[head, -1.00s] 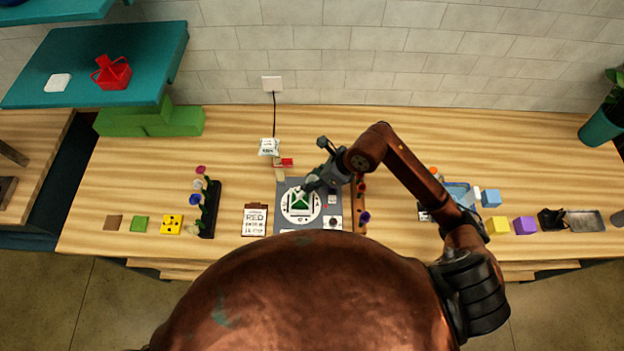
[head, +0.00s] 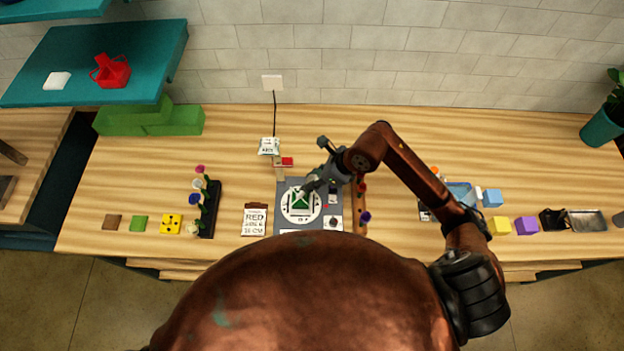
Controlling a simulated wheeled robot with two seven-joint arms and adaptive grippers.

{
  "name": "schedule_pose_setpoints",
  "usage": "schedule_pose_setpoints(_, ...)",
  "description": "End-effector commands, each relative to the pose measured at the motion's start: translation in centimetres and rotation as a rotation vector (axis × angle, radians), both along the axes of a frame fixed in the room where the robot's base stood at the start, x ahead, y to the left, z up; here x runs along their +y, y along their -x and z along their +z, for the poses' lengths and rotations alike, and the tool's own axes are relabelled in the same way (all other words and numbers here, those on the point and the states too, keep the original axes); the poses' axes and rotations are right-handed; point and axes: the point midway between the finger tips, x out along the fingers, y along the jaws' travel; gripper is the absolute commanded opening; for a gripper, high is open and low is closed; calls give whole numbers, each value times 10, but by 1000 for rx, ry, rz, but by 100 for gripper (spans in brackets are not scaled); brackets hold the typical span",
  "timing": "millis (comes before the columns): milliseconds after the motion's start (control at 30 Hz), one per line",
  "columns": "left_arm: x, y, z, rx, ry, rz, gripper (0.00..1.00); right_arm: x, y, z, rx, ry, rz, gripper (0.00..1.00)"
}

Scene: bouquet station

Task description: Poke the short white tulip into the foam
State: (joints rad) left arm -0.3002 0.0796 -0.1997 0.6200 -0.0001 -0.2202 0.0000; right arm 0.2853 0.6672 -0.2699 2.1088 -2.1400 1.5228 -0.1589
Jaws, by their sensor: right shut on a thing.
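The green foam block (head: 301,202) sits in a white ring on the dark grey mat (head: 290,222). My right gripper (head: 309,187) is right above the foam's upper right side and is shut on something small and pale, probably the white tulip. The gripper hides most of what it holds, and I cannot tell whether the stem touches the foam. Several flowers stand in a dark rack (head: 211,215) on the left. A wooden rack (head: 362,208) with more flowers stands just right of the mat. My left gripper is not in view.
A clipboard card (head: 254,220) lies left of the mat. A small white packet (head: 269,146) is behind it. Yellow (head: 499,225) and purple (head: 525,225) blocks and a blue tray (head: 460,193) are on the right. The table's back strip is mostly clear.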

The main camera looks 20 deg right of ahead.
Motion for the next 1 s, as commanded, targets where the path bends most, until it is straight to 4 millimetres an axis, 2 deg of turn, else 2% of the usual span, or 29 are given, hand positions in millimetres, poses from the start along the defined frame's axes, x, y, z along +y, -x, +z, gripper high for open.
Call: schedule_pose_setpoints(1000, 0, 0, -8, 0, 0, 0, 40, 1, 0, -4, 0, 0, 0, 15)
